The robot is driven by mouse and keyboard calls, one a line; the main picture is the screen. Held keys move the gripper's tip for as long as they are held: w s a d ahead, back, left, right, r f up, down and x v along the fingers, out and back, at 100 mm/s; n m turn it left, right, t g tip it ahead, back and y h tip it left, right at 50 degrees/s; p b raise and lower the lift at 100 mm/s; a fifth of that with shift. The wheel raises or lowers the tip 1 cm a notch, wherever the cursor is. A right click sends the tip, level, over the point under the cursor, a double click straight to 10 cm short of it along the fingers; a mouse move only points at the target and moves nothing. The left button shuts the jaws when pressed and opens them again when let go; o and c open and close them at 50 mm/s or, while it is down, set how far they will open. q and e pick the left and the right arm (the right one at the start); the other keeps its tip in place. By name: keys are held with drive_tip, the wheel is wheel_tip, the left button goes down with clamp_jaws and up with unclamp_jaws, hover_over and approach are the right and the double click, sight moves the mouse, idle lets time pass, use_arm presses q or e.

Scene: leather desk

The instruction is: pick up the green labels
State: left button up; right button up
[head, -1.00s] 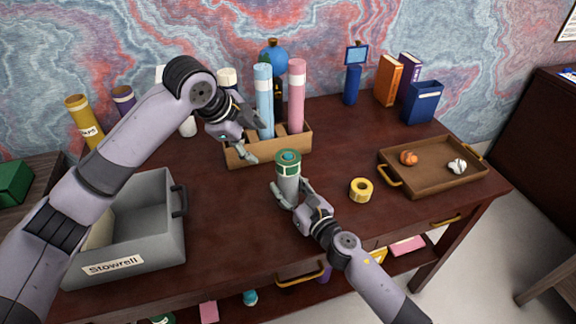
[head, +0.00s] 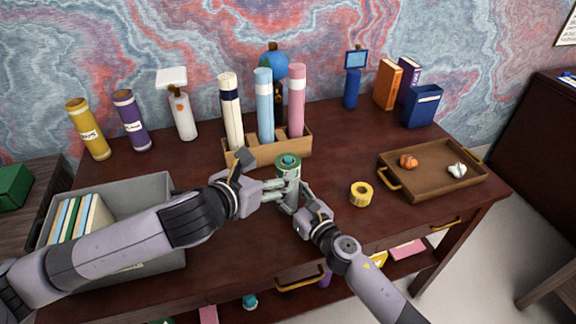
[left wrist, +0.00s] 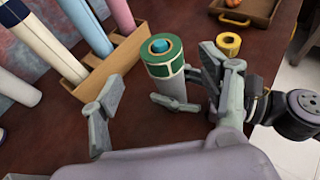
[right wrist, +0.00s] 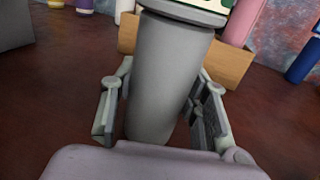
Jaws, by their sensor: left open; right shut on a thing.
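The green labels (head: 288,161) form a green band with white label shapes around the top of an upright grey cylinder (right wrist: 165,75). A blue piece shows in the centre of its top in the left wrist view (left wrist: 163,57). My right gripper (head: 297,208) is shut on the grey cylinder below the labels, with a finger on each side in the right wrist view (right wrist: 163,112). My left gripper (head: 272,187) is open and empty, close on the left side of the cylinder. In the left wrist view (left wrist: 160,88) the labels stand between its spread fingers; I cannot tell whether they touch.
A wooden holder (head: 268,152) with white, blue and pink rolls stands just behind. A yellow tape roll (head: 361,193) and a brown tray (head: 432,179) lie to the right. A grey bin (head: 150,190) with files is under my left arm.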

sight(286, 164)
use_arm(q)
drive_tip(key=x, duration=0.9)
drive_tip(key=shift+r, duration=0.1)
drive_tip(key=shift+c, duration=0.2)
drive_tip(key=c, duration=1.2)
